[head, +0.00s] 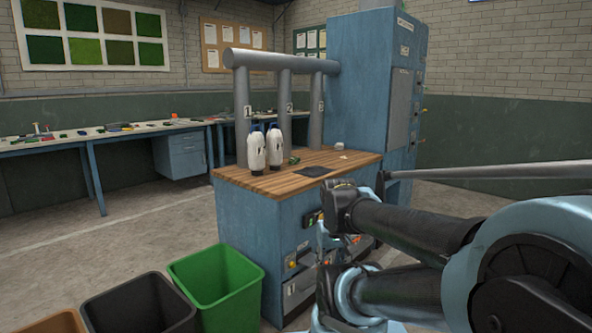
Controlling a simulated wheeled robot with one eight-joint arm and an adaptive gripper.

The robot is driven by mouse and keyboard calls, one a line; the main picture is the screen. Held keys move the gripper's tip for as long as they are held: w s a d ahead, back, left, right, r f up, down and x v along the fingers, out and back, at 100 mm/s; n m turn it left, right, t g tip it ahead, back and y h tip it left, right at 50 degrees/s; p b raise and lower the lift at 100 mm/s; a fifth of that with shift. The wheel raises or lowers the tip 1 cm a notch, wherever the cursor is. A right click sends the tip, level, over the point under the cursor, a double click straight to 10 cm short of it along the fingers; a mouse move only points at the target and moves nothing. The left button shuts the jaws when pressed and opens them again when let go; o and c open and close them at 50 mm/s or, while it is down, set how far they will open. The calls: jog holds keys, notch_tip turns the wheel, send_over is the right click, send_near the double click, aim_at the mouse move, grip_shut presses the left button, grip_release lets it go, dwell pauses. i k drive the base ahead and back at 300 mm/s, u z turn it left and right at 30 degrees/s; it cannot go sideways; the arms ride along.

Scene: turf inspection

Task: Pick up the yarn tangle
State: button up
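A small green clump (294,159) lies on the wooden top of the blue workbench (250,184), just right of two white bottles. It may be the yarn tangle, but it is too small to tell for certain. A small whitish object (340,146) lies farther right near the back. My arm's black and light blue links fill the right and lower right and cover part of the bench front. My gripper cannot be made out in this view.
Green (215,273), black (141,304) and brown (57,322) bins stand on the floor. A tall blue cabinet (358,75) stands behind.

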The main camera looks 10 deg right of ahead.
aim_at(295, 160)
jog(key=k, duration=0.4)
jog(key=z, duration=0.5)
jog(key=i, duration=1.65)
jog(key=u, duration=0.7)
